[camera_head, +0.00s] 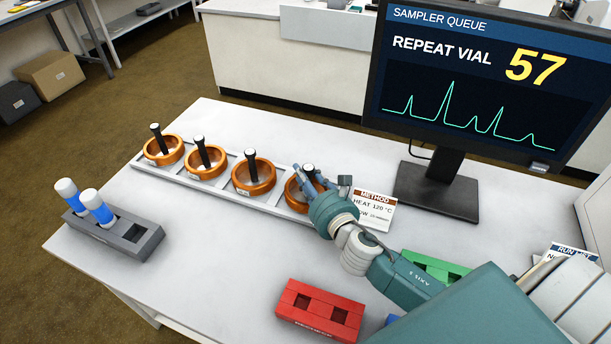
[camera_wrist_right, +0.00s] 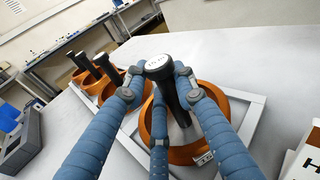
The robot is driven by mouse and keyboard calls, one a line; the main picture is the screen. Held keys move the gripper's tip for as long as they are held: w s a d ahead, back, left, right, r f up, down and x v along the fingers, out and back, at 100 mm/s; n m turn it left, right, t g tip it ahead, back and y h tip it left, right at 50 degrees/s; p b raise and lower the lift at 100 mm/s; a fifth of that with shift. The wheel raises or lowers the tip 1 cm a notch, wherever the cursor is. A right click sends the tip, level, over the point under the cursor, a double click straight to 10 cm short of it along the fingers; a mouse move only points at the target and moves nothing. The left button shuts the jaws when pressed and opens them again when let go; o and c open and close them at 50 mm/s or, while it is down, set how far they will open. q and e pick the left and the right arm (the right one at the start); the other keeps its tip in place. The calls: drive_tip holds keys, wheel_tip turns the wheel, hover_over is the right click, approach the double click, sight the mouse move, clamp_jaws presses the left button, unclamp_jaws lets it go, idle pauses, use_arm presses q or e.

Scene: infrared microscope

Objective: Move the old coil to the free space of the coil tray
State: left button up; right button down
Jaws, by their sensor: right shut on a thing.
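The coil tray (camera_head: 222,198) is a long pale tray across the table. It bears several copper-orange coils with upright, white-topped black handles: a far-left coil (camera_head: 150,157), a second coil (camera_head: 193,169) and a third coil (camera_head: 241,186). The rightmost coil (camera_head: 290,195) is at the tray's right end, partly hidden by my right gripper (camera_head: 311,178). In the right wrist view, the blue fingers are shut around this coil's handle (camera_wrist_right: 160,68), with its ring (camera_wrist_right: 240,98) below. I cannot tell whether it is lifted, or which coil is old. My left gripper is not in view.
A method card (camera_head: 376,208) and the monitor stand (camera_head: 437,188) are close right of the gripper. A grey vial rack (camera_head: 137,240) stands left. A red rack (camera_head: 320,309) and a green rack (camera_head: 435,266) stand in front. The table between grey and red racks is clear.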

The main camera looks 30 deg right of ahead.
drive_tip(key=c, duration=1.4)
unclamp_jaws()
drive_tip(key=s, duration=0.3)
drive_tip(key=s+r, duration=0.1)
drive_tip(key=s, duration=0.3)
drive_tip(key=s+b, duration=0.1)
drive_tip(key=s, duration=0.3)
drive_tip(key=shift+a+r, duration=0.25)
drive_tip(key=shift+a, duration=0.05)
drive_tip(key=shift+s+r, duration=0.2)
drive_tip(key=shift+s, duration=0.25)
